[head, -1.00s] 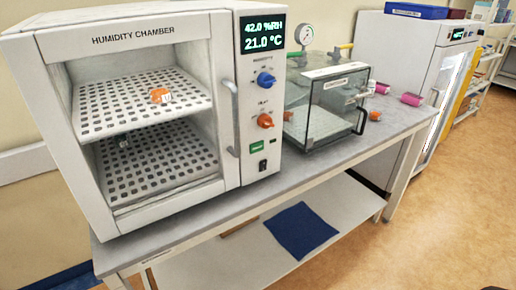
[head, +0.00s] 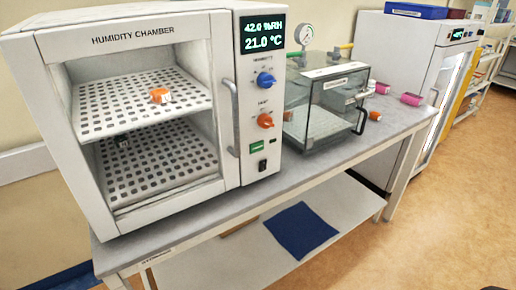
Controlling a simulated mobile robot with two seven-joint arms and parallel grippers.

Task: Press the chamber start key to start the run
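The humidity chamber (head: 232,150) stands at the left end of the bench. Its display (head: 263,34) reads 42.0 %RH and 21.0 °C. Below it are a blue knob (head: 265,80) and an orange knob (head: 265,121). A green key (head: 257,147) sits under the orange knob, with a black switch (head: 262,165) lower down; the lettering on the green key is too small to read. Neither of my grippers is in view.
A clear desiccator box (head: 325,110) with a gauge (head: 304,35) stands right of the chamber. A blue sheet (head: 302,230) lies on the lower shelf. The floor at right is clear.

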